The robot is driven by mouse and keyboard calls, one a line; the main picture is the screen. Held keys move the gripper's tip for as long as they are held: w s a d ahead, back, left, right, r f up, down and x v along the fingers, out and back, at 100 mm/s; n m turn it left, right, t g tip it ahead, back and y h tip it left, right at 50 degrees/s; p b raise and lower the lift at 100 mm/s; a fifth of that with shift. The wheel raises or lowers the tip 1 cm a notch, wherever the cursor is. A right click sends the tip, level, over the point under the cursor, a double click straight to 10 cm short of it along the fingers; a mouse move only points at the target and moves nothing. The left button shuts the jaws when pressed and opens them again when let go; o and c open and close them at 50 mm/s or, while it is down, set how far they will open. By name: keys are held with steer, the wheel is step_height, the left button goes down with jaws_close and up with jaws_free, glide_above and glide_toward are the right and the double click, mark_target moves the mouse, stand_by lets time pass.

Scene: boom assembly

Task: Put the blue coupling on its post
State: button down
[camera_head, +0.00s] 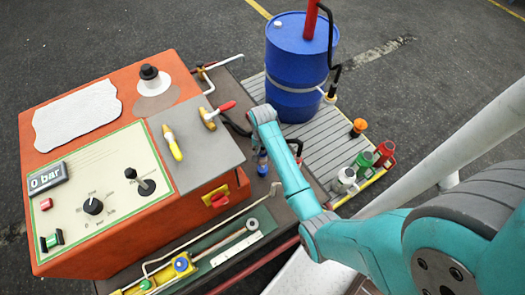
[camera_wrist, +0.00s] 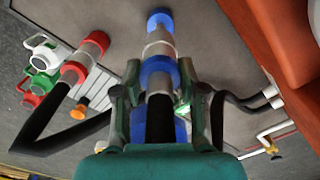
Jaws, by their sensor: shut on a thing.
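The blue coupling (camera_wrist: 160,73) is a blue ring with a metal sleeve, on the end of a black hose. My gripper (camera_wrist: 157,98) is shut on it, one finger on each side. Just beyond it, in line in the wrist view, is a post with a blue end (camera_wrist: 159,20) and a pale metal section. The coupling and the post look close together; I cannot tell whether they touch or how far they overlap. In the head view a small blue piece (camera_head: 262,161) shows below my wrist, and my fingers are mostly hidden there.
A red-ended fitting (camera_wrist: 84,58) on a bent black hose stands to the left in the wrist view. An orange cabinet (camera_head: 190,205) flanks the work spot. A blue drum (camera_head: 295,60) stands behind, and green (camera_head: 363,162) and white (camera_head: 345,180) cans stand to the right.

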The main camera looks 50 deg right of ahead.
mark_target(263, 159)
steer(key=shift+f, duration=2.85)
steer(key=shift+f, duration=0.6)
steer(key=c, duration=0.9)
jaws_free()
steer(key=shift+c, duration=0.2)
steer(key=shift+r, duration=5.5)
